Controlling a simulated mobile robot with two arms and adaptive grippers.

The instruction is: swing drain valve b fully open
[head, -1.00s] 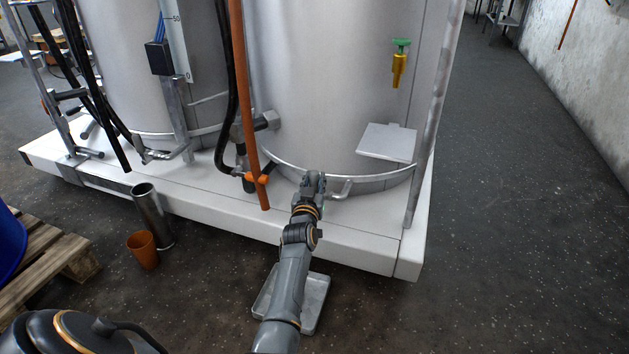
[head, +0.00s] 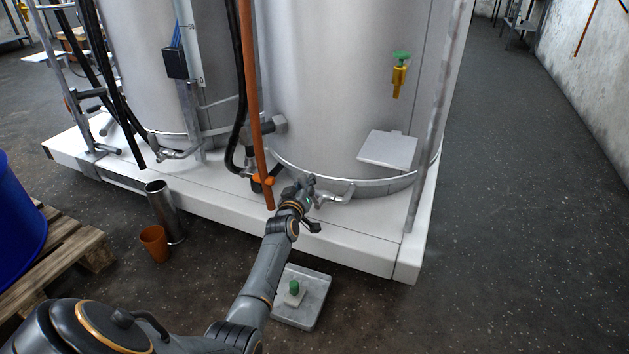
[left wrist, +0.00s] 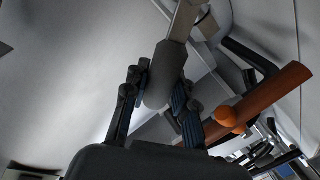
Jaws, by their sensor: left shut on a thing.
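Drain valve b (head: 336,197) is a small metal fitting at the foot of the right-hand tank (head: 335,90). My left gripper (head: 304,184) is just left of its spout, low in front of the tank. In the left wrist view, the fingers (left wrist: 155,100) are shut around the dark rounded grip (left wrist: 161,78) of the valve's lever. The lever's flat metal bar (left wrist: 184,20) runs up out of the fingers. In the head view my gripper hides most of the lever, so its exact angle is unclear. My right gripper is not in view.
An upright orange-brown pipe (head: 250,100) with an orange fitting (head: 262,181) stands close left of my gripper. A grey tray (head: 312,308) with a green-topped item (head: 294,288) lies below my arm. A metal cylinder (head: 165,212) and orange cup (head: 153,243) stand left. The right floor is clear.

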